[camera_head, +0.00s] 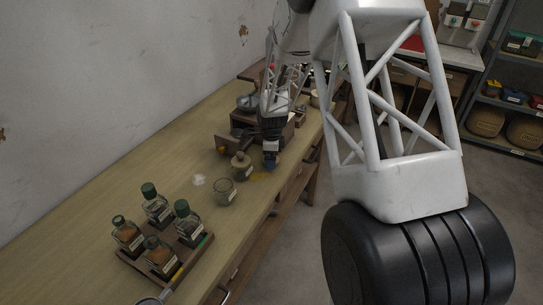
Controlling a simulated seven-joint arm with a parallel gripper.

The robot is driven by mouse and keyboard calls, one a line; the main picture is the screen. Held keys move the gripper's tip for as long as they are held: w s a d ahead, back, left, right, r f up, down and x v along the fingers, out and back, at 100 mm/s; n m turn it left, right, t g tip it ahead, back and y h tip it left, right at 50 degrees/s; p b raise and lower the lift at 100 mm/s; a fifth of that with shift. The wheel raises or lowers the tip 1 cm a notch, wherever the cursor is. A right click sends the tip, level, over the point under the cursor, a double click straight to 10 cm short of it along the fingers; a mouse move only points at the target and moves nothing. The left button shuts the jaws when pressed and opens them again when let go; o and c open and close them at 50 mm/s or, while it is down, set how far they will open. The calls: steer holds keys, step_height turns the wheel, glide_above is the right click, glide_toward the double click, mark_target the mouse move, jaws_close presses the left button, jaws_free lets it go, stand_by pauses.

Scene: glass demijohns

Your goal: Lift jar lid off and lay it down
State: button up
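A small beige jar (241,171) with a knobbed lid (240,157) stands on the wooden bench. The lid appears seated on top of the jar. My gripper (270,163) points down just right of this jar, with blue at its tip. It looks apart from the lid, and I see nothing held in it. The fingers are too small to tell whether they are open or shut. A clear glass jar (225,192) without a visible lid stands in front of the beige jar.
A wooden tray (163,271) holding several green-capped bottles (157,207) stands at the front left. Behind the beige jar is a brown wooden box (225,143).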

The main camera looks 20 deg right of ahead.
steer(key=shift+r, duration=0.1)
steer(key=shift+r, duration=3.8)
steer(key=shift+s+r, duration=0.25)
steer(key=shift+r, duration=0.1)
steer(key=s+a+r+n+t, duration=0.1)
steer(key=s+a+r+n, duration=0.1)
steer(key=s+r+n, duration=0.55)
steer(key=s+a+r+n, duration=0.2)
steer(key=s+r+n, duration=0.1)
steer(key=s+r, duration=0.8)
steer(key=s+a+r+n, duration=0.1)
steer(key=s+n, duration=0.5)
steer(key=s, duration=0.6)
steer(key=s+a+r+n+t, duration=0.1)
steer(key=s+n, duration=0.4)
steer(key=s, duration=0.7)
steer(key=shift+s+a+r+n+t, duration=0.3)
steer(key=shift+s+r+n, duration=0.05)
steer(key=shift+r, duration=0.25)
